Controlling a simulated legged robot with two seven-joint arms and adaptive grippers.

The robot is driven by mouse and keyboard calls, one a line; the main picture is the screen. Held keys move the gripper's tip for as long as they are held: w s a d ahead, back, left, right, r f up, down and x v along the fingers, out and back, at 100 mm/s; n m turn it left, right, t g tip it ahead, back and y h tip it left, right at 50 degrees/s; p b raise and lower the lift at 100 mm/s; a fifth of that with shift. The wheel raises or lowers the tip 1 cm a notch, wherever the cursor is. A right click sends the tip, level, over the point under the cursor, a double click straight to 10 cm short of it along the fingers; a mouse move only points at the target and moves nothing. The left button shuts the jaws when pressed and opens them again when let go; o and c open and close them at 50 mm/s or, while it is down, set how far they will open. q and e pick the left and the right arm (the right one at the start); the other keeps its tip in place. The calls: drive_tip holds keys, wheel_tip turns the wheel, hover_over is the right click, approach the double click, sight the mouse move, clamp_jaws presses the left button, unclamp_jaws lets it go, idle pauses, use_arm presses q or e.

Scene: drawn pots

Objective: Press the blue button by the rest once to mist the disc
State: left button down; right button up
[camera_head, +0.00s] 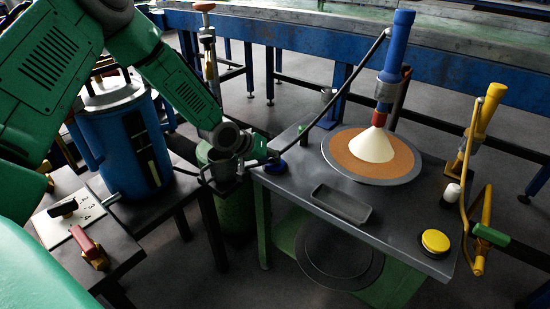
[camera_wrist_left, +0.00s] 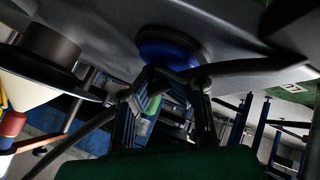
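In the left wrist view the blue button (camera_wrist_left: 168,50) is a round dome just beyond my fingertips. I cannot tell whether a finger touches the button. The tan disc (camera_head: 402,158) lies on a grey round plate, under a blue nozzle (camera_head: 401,40) with a red tip. A white cone (camera_head: 374,147) spreads from the tip onto the disc. My right gripper is not in view.
A grey tray (camera_head: 342,204), a yellow button (camera_head: 435,241) and a small white knob (camera_head: 452,194) are on the table. A thin dark rod (camera_head: 350,78) rises near my left gripper. A yellow tool (camera_head: 482,122) stands at right; a blue pot (camera_head: 130,140) stands at left.

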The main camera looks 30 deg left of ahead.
use_arm(q)
drive_tip(key=shift+r, duration=0.2)
drive_tip(key=shift+r+p, duration=0.25)
drive_tip(key=shift+p, duration=0.05)
wheel_tip(320, 180, up, 6)
drive_tip(key=p, duration=0.5)
drive_tip(key=shift+w+f, duration=0.1)
drive_tip(key=shift+f, duration=0.1)
drive_tip(key=shift+f, duration=0.1)
